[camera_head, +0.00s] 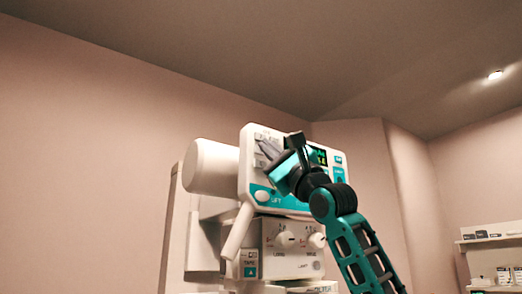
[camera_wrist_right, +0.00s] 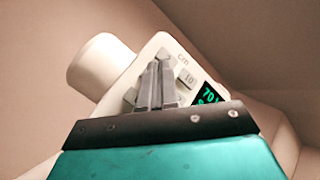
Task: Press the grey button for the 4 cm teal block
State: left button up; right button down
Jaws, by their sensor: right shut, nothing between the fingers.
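A white control panel (camera_head: 247,168) on the machine carries small grey buttons at its upper left. In the right wrist view, one grey button (camera_wrist_right: 187,78) reads "10", and another grey button (camera_wrist_right: 163,55) shows just beyond the fingertips; its marking is not readable. A further grey button (camera_wrist_right: 131,96) is partly hidden by the fingers. My right gripper (camera_head: 262,147) is shut and empty, its tips in front of the buttons; it also shows in the wrist view (camera_wrist_right: 160,68). I cannot tell whether the tips touch. No 4 cm marking is readable. My left gripper is not in view.
A green-lit display (camera_wrist_right: 208,97) sits right of the buttons. A teal "LIFT" strip (camera_head: 263,196) runs along the panel's bottom. A white cylinder (camera_head: 211,167) juts out left. A lower box with knobs (camera_head: 285,240) stands below. Shelves (camera_head: 490,238) are far right.

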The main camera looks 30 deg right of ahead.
jog(key=shift+w, duration=0.2)
jog(key=shift+s, duration=0.15)
dwell(0.4)
jog(key=shift+s+f+b, duration=0.1)
jog(key=shift+s+b, duration=0.25)
jog(key=shift+b, duration=0.1)
jog(key=shift+s, duration=0.3)
jog(key=s+b, duration=0.1)
jog(key=s, duration=0.2)
jog(key=s+b, duration=0.1)
jog(key=s, duration=0.1)
jog(key=shift+d+b, duration=0.25)
jog(key=shift+b, duration=0.1)
dwell(0.6)
